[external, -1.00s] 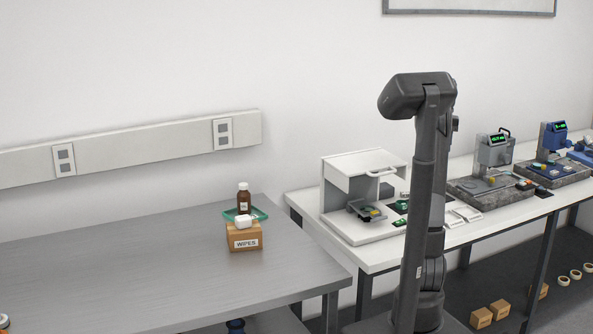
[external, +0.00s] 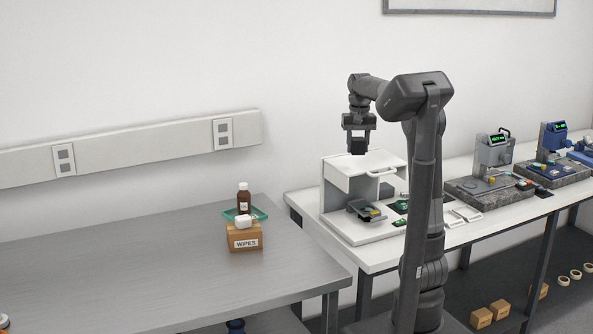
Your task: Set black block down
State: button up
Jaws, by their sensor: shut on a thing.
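My gripper (external: 358,137) points down in the external view, above the top of the white interferometer housing (external: 340,171). It is shut on a small black block (external: 358,146), which sits between the fingertips and appears clear of the housing. At this size the block's edges are hard to tell from the dark fingers. A dark stage (external: 364,210) with a small yellow part stands inside the housing's open front.
The grey table (external: 150,270) at left has wide free room. Other instruments (external: 494,150) stand farther right on the white bench (external: 375,260).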

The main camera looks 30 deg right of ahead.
jog(key=s+a+n, duration=0.2)
jog(key=s+a, duration=0.2)
jog(key=a, duration=1)
notch_tip(320, 180, down, 17)
jog(key=shift+s, duration=0.15)
jog(key=shift+a+f, duration=0.15)
send_over(292, 246)
notch_tip(292, 246, down, 7)
jog(key=shift+s+r, duration=0.1)
jog(key=shift+s, duration=0.05)
jog(key=shift+f, duration=1.85)
